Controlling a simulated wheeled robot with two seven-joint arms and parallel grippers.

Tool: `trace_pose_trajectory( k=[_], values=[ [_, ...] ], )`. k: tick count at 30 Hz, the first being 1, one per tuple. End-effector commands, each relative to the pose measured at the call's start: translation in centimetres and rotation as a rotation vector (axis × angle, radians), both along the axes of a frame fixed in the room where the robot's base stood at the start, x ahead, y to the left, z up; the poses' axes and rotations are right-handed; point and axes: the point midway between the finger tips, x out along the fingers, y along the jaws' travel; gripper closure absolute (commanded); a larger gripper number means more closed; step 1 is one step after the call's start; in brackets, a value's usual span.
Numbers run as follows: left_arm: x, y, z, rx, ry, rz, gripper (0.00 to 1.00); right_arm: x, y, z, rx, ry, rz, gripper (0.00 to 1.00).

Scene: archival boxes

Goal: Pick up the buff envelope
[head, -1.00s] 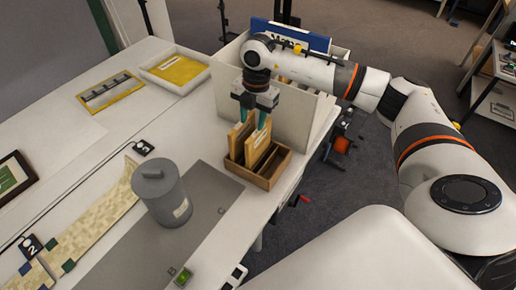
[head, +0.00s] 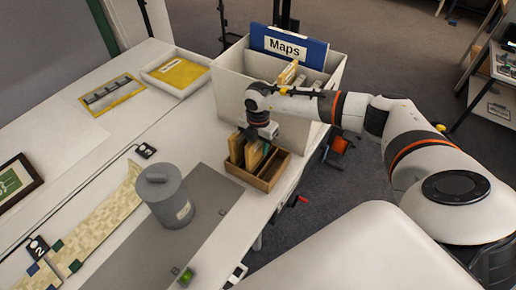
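Buff-coloured envelopes (head: 254,157) stand upright in a small wooden box (head: 262,183) with compartments, at the near side of the large pale box. They fill its left part, and its right compartment looks empty. My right gripper (head: 254,142) points down from above with its fingers at the tops of these envelopes. The fingers are small and partly hidden by the wrist, so I cannot tell whether they grip one. My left gripper is not in view.
The large pale box (head: 229,88) behind holds a blue "Maps" folder (head: 290,46) and buff papers. A grey lidded canister (head: 165,200) stands on a grey mat (head: 130,250). A white tray (head: 150,78) holds a yellow sheet. The table's right edge is close to the wooden box.

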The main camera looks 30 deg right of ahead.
Motion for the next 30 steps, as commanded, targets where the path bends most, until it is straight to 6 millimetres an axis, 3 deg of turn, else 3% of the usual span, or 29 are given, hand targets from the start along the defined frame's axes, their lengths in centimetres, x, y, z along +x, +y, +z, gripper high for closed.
trace_pose_trajectory(
  k=[8, 16, 25, 30],
  values=[
    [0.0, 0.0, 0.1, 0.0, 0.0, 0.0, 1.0, 0.0, 0.0, -0.5, 0.0, 0.0, 0.001, 0.6],
    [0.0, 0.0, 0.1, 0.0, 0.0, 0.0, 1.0, 0.0, 0.0, -0.5, 0.0, 0.0, 0.001, 1.0],
    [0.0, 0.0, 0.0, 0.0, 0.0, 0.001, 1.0, 0.0, 0.0, -0.3, 0.0, -0.001, 0.001, 1.0],
    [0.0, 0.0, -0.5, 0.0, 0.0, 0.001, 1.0, 0.1, 0.0, 1.6, 0.0, -0.004, 0.002, 1.0]
  ],
)
